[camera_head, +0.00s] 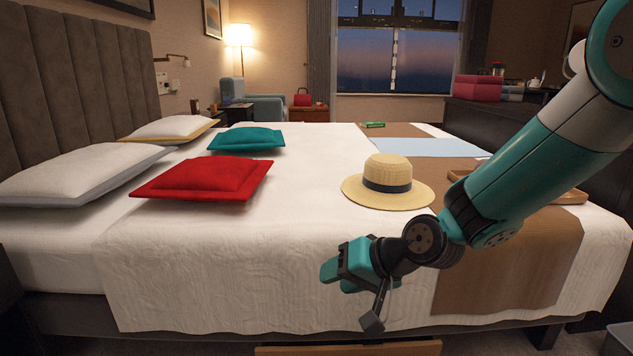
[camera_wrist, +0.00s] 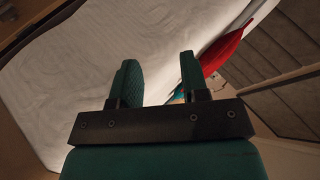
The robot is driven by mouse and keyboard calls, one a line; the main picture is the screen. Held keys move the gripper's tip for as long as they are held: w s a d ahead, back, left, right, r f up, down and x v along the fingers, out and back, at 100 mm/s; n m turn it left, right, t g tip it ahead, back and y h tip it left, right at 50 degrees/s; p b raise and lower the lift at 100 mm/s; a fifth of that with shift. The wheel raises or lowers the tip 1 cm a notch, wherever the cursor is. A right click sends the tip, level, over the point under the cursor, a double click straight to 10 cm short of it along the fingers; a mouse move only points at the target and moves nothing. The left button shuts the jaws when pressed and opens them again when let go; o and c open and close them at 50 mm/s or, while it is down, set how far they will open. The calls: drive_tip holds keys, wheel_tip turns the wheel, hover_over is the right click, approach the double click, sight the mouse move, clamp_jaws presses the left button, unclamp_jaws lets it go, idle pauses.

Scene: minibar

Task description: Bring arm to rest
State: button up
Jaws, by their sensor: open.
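My gripper (camera_head: 332,275) is over the near side of the bed, low in the head view, at the end of my teal and white arm that comes in from the right. In the wrist view my gripper (camera_wrist: 158,80) shows two teal fingers spread apart with nothing between them. The white bed cover (camera_head: 270,245) lies behind the gripper in the head view. I cannot tell how far the fingers are from it.
A straw hat (camera_head: 388,170) sits on the bed just beyond my gripper. A red cushion (camera_head: 205,178) and a teal cushion (camera_head: 247,138) lie to the left. A wooden tray (camera_head: 572,196) is partly hidden behind my arm. The middle of the bed is clear.

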drive_tip(key=s+d+r+n+g+h+p, duration=0.1)
drive_tip(key=s+d+r+n+g+p, duration=0.1)
drive_tip(key=s+d+r, duration=0.45)
drive_tip(key=s+d+r+n+g+h+p, duration=0.1)
drive_tip(key=s+r+n+h+p, duration=0.15)
drive_tip(key=s, duration=0.75)
drive_tip(key=s+d+r+n+g+h+p, duration=0.1)
drive_tip(key=s+d+r+n+g, duration=0.15)
drive_tip(key=s+r, duration=0.45)
wheel_tip(320, 180, up, 35)
drive_tip(key=s+p, duration=0.1)
drive_tip(key=p, duration=3.5)
drive_tip(key=shift+d+m, duration=0.4)
